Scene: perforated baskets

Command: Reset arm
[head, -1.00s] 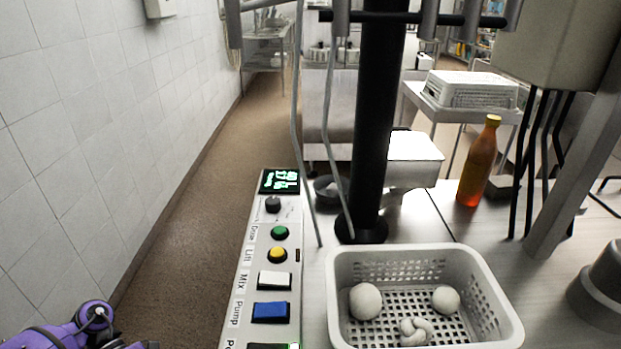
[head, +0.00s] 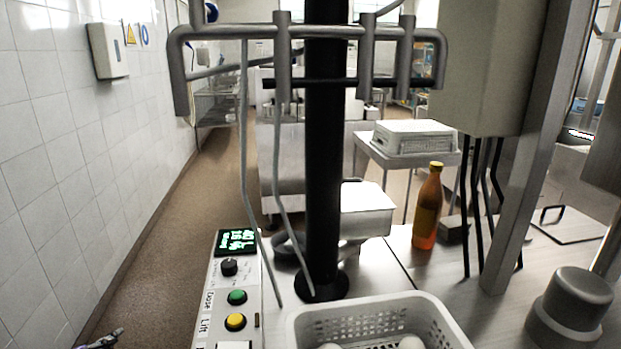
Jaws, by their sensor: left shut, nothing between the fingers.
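My left gripper (head: 103,340) shows only as a small dark and purple piece at the bottom left edge of the head view. It is low by the tiled wall, left of the control panel, apart from everything, and holds nothing. It is shut. My right gripper is not in view. The white perforated basket (head: 375,309) stands on the steel table at the bottom, cut off by the lower edge. The tops of two pale round items (head: 411,343) show inside it.
A control panel (head: 222,300) with buttons and a lit display stands left of a black post (head: 323,200). An orange bottle (head: 427,208) stands behind the basket. A grey cylindrical object (head: 570,305) is at the right. The floor beside the left wall is clear.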

